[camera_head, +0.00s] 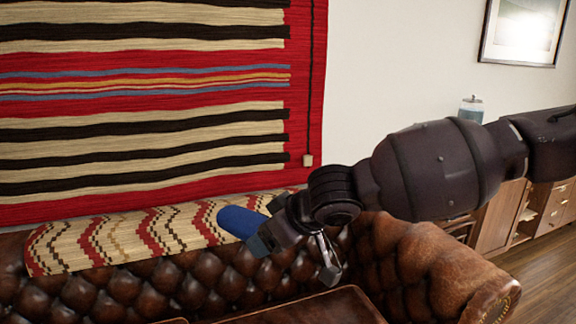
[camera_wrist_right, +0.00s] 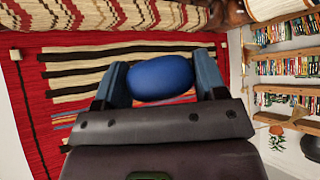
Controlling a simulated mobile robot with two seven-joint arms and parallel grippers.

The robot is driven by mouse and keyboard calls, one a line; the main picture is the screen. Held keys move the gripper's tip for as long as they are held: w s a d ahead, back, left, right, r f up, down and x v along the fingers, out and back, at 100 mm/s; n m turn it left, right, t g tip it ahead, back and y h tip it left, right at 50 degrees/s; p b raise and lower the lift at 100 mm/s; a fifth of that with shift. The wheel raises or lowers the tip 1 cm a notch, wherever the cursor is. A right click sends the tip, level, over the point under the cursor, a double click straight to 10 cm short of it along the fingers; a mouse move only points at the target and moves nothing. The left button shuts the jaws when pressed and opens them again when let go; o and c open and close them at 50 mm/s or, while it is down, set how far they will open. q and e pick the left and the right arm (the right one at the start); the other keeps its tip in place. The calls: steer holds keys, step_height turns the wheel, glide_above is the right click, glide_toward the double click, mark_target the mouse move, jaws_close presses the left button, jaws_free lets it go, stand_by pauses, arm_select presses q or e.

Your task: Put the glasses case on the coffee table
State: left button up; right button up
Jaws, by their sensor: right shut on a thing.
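The blue glasses case (camera_head: 240,221) is held at the end of my right arm, in front of the sofa's back. It also shows in the right wrist view (camera_wrist_right: 160,78), between the two fingers. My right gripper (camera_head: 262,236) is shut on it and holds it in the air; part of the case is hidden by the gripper. I cannot make out a coffee table for certain. A brown leather-like surface with a straight edge (camera_head: 320,308) shows at the bottom of the head view, but I cannot tell what it is. My left gripper is not in view.
A tufted brown leather sofa (camera_head: 115,292) with a patterned blanket (camera_head: 130,235) over its back fills the lower part. A striped red rug (camera_head: 140,110) hangs on the wall. A wooden cabinet (camera_head: 500,218) with a glass jar (camera_head: 470,111) stands at right.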

steer(key=shift+w+d+f+m+t+h, duration=0.15)
steer(key=shift+d+f+m+t, duration=0.1)
steer(key=shift+d+m, duration=0.15)
steer(key=shift+w+d+f+m+t+h, duration=0.1)
steer(key=shift+d+f+m+t+h, duration=0.1)
steer(key=shift+d+m, duration=0.15)
steer(key=s+d+f+m+t+h, duration=0.1)
steer(key=s+d+f+m+h, duration=0.35)
steer(key=d+f, duration=0.4)
steer(key=s+d+f+m+t+h, duration=0.25)
steer(key=s+d+f+m, duration=0.3)
steer(key=d+f, duration=0.35)
steer(key=s+a+r+n, duration=0.1)
steer(key=a+r, duration=0.2)
steer(key=a, duration=0.6)
steer(key=d, duration=1.3)
steer(key=shift+s+d+f+g, duration=0.2)
steer(key=shift+d+f+g, duration=0.05)
steer(key=shift+d+g, duration=0.1)
